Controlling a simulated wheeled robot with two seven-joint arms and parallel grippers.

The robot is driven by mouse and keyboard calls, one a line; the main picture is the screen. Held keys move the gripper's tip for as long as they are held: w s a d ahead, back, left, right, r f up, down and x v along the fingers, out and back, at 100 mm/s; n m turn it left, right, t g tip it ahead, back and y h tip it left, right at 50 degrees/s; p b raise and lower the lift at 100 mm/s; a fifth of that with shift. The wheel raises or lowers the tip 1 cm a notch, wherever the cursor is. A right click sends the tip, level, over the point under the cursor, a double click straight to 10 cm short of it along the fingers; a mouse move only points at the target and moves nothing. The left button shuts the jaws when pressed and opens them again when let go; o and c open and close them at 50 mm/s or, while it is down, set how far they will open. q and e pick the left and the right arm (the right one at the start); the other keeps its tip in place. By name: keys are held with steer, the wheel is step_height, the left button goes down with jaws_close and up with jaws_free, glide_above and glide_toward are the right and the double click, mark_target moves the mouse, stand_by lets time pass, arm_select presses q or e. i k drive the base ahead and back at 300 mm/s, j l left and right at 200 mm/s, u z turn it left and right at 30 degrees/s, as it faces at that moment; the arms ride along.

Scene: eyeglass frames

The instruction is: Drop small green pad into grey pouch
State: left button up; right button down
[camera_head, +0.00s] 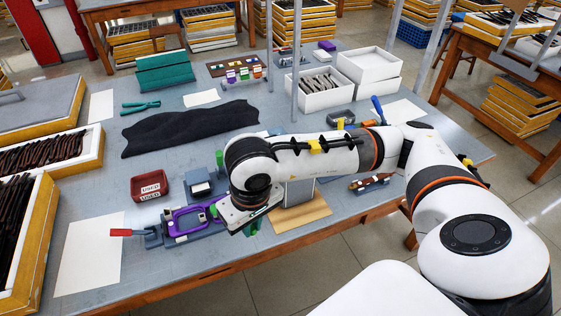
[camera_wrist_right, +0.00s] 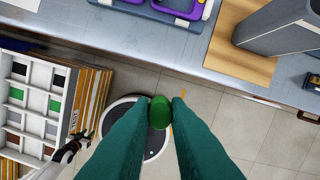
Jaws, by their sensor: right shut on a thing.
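My right gripper (camera_wrist_right: 159,114) has long teal fingers and is shut on the small green pad (camera_wrist_right: 159,112), held between its tips. In the right wrist view the pad is above the floor, off the table's front edge. In the head view the right gripper (camera_head: 250,227) is over the front edge, just right of the purple eyeglass frame, and the pad cannot be made out. An upright grey holder (camera_head: 299,191), perhaps the grey pouch, stands on a wooden board behind and right of the gripper. It also shows in the right wrist view (camera_wrist_right: 275,27). My left gripper is not seen.
The purple frame (camera_head: 168,222) sits in a blue-grey fixture. My right arm spans the table's right side.

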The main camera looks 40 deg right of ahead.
mark_target(300, 196)
steer(key=z, duration=0.35)
steer(key=i+z, duration=0.15)
steer(key=z, duration=0.2)
steer(key=j+z, duration=0.1)
steer(key=z, duration=0.25)
